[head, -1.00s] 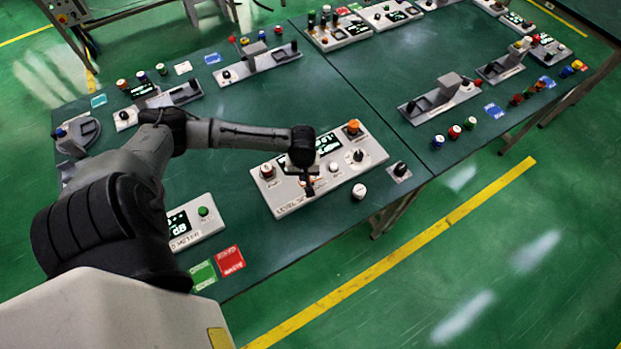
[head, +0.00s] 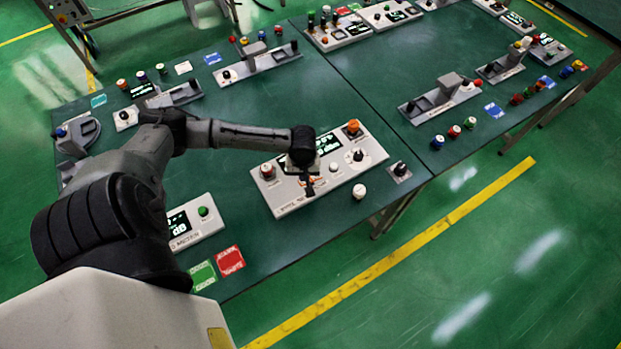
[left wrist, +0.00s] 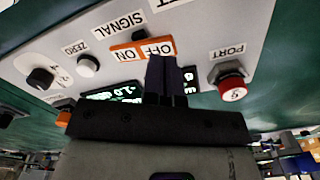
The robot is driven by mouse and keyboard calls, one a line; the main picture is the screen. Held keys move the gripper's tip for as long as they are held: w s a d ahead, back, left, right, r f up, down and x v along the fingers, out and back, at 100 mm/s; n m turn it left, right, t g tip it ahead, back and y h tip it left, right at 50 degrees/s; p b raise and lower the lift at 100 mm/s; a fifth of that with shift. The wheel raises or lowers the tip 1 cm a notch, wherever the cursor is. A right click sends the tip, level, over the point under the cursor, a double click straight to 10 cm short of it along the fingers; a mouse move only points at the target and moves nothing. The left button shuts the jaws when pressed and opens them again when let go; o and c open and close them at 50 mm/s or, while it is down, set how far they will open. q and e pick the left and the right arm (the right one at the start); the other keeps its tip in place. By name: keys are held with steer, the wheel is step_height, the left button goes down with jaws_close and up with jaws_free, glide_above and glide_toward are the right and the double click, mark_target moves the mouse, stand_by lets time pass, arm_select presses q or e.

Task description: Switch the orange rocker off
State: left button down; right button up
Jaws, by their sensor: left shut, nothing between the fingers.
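The orange rocker (left wrist: 143,50) sits on a light grey control panel (head: 290,208), with ON on its left half and OFF on its right half in the left wrist view. In the head view it is mostly hidden under my gripper. My left gripper (left wrist: 162,62) is shut and empty, and its fingertips overlap the lower edge of the OFF half in the left wrist view. I cannot tell whether they touch it. In the head view my left gripper (head: 309,190) points down over the panel. My right gripper is not in view.
The panel also carries a red PORT knob (left wrist: 232,88), a white ZERO button (left wrist: 88,66), a black knob (left wrist: 40,78) and an orange-topped knob (head: 353,127). A loose white-topped button (head: 359,191) stands in front. Other panels stand around the green table.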

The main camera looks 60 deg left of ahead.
arm_select(q)
steer(key=shift+f, duration=0.55)
steer(key=shift+f, duration=0.55)
stand_by(0.3)
steer(key=shift+f, duration=0.4)
steer(key=shift+r, duration=0.1)
steer(key=shift+r+p, duration=0.85)
steer(key=shift+p, duration=0.15)
step_height(320, 180, up, 3)
steer(key=p, duration=0.3)
steer(key=shift+f+p, duration=0.15)
steer(key=shift+p, duration=0.25)
step_height(320, 180, up, 3)
steer(key=p, duration=0.3)
steer(key=shift+f+p, duration=0.2)
steer(key=shift+p, duration=0.1)
